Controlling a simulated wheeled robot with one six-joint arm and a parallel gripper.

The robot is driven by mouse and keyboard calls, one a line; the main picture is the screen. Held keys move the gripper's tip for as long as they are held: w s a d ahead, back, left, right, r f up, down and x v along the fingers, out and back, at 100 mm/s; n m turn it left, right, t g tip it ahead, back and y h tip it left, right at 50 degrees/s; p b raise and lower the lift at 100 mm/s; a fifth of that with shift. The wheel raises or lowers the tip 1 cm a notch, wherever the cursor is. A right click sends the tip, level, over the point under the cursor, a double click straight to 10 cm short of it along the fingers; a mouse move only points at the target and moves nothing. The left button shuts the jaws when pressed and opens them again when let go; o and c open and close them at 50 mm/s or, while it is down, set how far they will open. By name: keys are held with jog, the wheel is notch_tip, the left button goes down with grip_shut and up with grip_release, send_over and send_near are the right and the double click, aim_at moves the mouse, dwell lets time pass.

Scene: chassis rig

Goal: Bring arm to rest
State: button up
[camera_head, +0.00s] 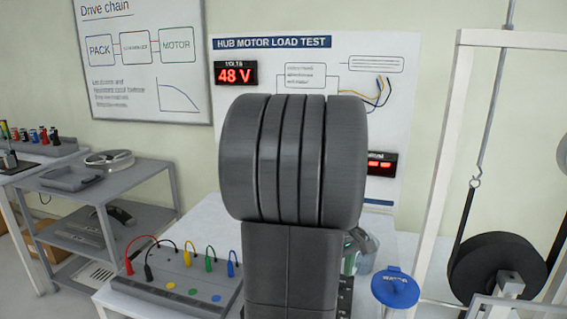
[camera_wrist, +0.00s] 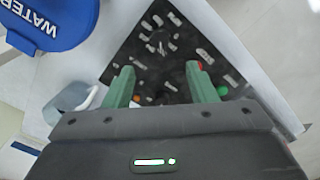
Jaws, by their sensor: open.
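My gripper (camera_wrist: 160,85) shows in the wrist view with its two green fingers apart and nothing between them. Beyond the fingertips lies a dark panel (camera_wrist: 150,25) with several light slots and a few coloured dots; I cannot tell how far below the fingers it is.
A terminal box (camera_head: 180,283) with coloured leads sits left of my arm. A blue lid marked WATER (camera_head: 396,287) is at the right, also at top left in the wrist view (camera_wrist: 50,22). A white frame (camera_head: 447,150) with a dark wheel (camera_head: 497,262) stands far right; a grey shelf cart (camera_head: 110,185) stands left.

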notch_tip(320, 180, down, 11)
jog(key=shift+f+b, duration=0.2)
jog(key=shift+b, duration=0.4)
jog(key=shift+f, duration=0.25)
jog(key=m, duration=0.2)
jog(key=shift+m, duration=0.4)
jog(key=m, duration=0.4)
jog(key=shift+b, duration=0.4)
jog(key=m+b, duration=0.1)
jog(key=m, duration=0.6)
jog(key=shift+r, duration=1.3)
